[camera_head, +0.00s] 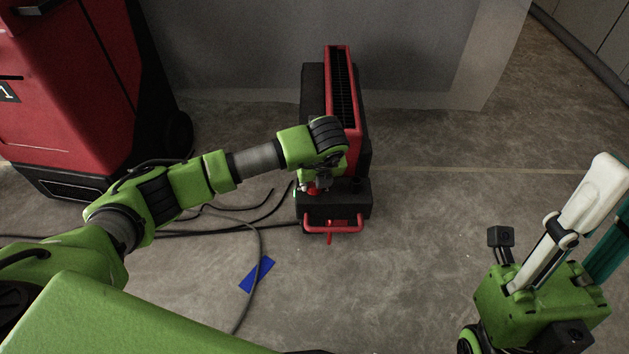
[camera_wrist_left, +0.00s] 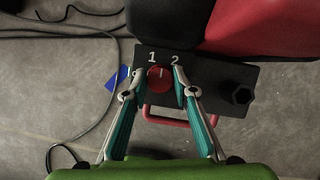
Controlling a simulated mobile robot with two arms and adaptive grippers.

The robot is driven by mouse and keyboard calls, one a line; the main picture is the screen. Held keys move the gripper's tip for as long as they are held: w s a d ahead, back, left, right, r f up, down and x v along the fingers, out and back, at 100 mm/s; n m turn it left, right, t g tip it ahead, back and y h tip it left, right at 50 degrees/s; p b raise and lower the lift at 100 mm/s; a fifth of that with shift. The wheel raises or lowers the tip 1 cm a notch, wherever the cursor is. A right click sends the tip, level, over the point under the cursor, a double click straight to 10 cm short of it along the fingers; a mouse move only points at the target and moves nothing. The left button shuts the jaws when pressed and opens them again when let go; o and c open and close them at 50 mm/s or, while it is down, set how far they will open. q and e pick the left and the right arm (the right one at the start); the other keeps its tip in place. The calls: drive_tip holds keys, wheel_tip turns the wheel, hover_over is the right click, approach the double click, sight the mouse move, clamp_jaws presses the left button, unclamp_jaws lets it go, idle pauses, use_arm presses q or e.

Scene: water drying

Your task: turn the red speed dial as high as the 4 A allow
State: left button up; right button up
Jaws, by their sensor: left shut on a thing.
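The red speed dial (camera_wrist_left: 160,79) sits on the black top panel of a red and black machine (camera_head: 342,95). White marks 1 and 2 stand above it in the left wrist view, and a pale line on the dial points up between them. My left gripper (camera_wrist_left: 163,84) has one finger on each side of the dial and is shut on it. In the head view the left gripper (camera_head: 316,184) reaches down over the panel and hides most of the dial. My right gripper (camera_head: 600,215) is at the lower right, away from the machine; its finger gap is unclear. No current reading shows.
A red handle (camera_head: 333,228) sticks out at the machine's front. A black knob (camera_wrist_left: 238,94) is right of the dial. Cables (camera_head: 255,232) and a blue piece (camera_head: 257,274) lie on the floor at left. A large red machine (camera_head: 75,90) stands far left. Floor at right is clear.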

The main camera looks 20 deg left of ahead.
use_arm(q)
drive_tip(key=m, duration=0.1)
drive_tip(key=m+h, duration=0.1)
drive_tip(key=m, duration=0.1)
drive_tip(key=shift+a+m+t, duration=0.2)
drive_tip(key=shift+m+t, duration=0.1)
drive_tip(key=m+h, duration=0.2)
drive_tip(key=m, duration=0.2)
drive_tip(key=shift+m+b, duration=0.3)
drive_tip(key=m+h, duration=0.1)
drive_tip(key=m, duration=0.3)
drive_tip(key=shift+a+h, duration=0.15)
drive_tip(key=shift+h, duration=0.25)
drive_tip(key=shift+m+g+h, duration=0.4)
drive_tip(key=shift+m+g, duration=0.4)
drive_tip(key=shift+m, duration=1.3)
drive_tip(key=o, duration=1.1)
